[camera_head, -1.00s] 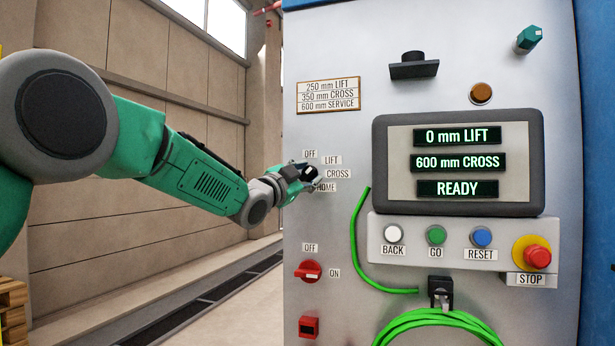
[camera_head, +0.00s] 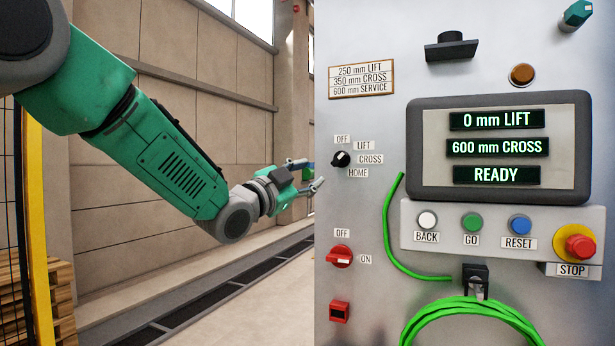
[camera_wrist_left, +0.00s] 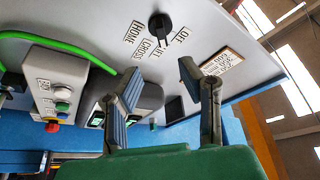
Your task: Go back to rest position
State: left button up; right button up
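My left gripper (camera_head: 310,174) is off the left edge of the grey control panel (camera_head: 375,110), beside the black selector knob (camera_head: 341,159) and apart from it. The knob carries the labels OFF, LIFT, CROSS and HOME; its exact setting is too small to tell. In the left wrist view the two fingers of my left gripper (camera_wrist_left: 160,70) are spread with nothing between them. The knob (camera_wrist_left: 160,24) shows beyond the fingertips there. My right gripper is in neither view.
The panel has a display (camera_head: 498,147) reading 0 mm LIFT, 600 mm CROSS, READY. Below are push buttons, a red STOP button (camera_head: 580,246), a red switch (camera_head: 341,256) and a green cable coil (camera_head: 470,312). A yellow post (camera_head: 36,220) and wooden pallets (camera_head: 62,300) stand left.

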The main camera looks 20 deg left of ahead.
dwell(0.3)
pick_arm(q)
jog(key=s+f+n+g+y+b, duration=0.2)
jog(key=f+n+g+b, duration=0.1)
jog(key=f, duration=1.5)
jog(key=s+f+n+g+y+b, duration=0.1)
jog(key=s+f+n+g+b, duration=0.15)
jog(key=f, duration=1.65)
jog(key=s+f+n+g+y+b, duration=0.1)
jog(key=s+f+g+b, duration=0.15)
jog(key=s+f, duration=0.6)
jog(key=s+f+n+g+y+b, duration=0.1)
jog(key=s+f+n+g, duration=0.15)
jog(key=f, duration=1.05)
jog(key=s+f+n+g+b, duration=0.1)
jog(key=s+f+g, duration=0.2)
jog(key=s+f, duration=0.3)
jog(key=s+a+f+n+g+y+b, duration=0.1)
jog(key=s+f, duration=0.6)
jog(key=s, duration=0.7)
jog(key=s+a+f+n+g+b, duration=0.1)
jog(key=s+f+g+b, duration=0.2)
jog(key=s, duration=0.8)
notch_tip(320, 180, down, 4)
jog(key=shift+f+g, duration=0.1)
jog(key=shift+g, duration=0.85)
jog(key=shift+w, duration=0.2)
